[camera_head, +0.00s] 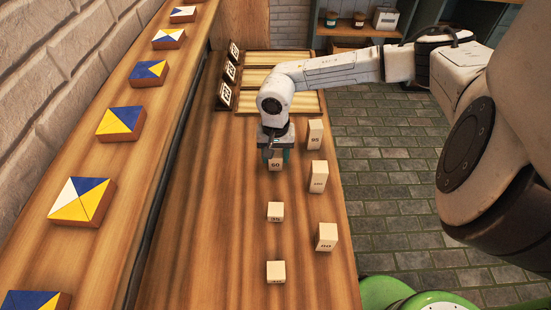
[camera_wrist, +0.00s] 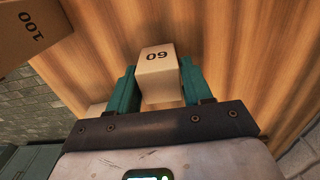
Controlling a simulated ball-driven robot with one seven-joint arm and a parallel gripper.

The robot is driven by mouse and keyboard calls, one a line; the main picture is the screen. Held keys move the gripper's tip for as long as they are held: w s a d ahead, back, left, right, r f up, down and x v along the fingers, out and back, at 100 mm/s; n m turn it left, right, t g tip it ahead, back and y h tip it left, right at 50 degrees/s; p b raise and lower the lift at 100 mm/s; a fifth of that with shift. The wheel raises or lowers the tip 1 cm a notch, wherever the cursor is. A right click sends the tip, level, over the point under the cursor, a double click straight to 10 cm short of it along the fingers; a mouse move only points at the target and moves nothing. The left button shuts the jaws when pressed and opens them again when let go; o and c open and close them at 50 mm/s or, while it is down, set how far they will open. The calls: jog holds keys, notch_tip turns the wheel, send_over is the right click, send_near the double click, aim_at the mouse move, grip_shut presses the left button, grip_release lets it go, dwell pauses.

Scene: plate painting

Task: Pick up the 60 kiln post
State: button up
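The post's lower part is hidden in the wrist view. I cannot tell whether it is lifted off the table.
Slatted racks with number signs (camera_head: 229,73) lie at the far end. Painted tiles (camera_head: 82,201) line the left ledge.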

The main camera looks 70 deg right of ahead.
jog(key=c, duration=0.7)
jog(key=shift+r, duration=0.2)
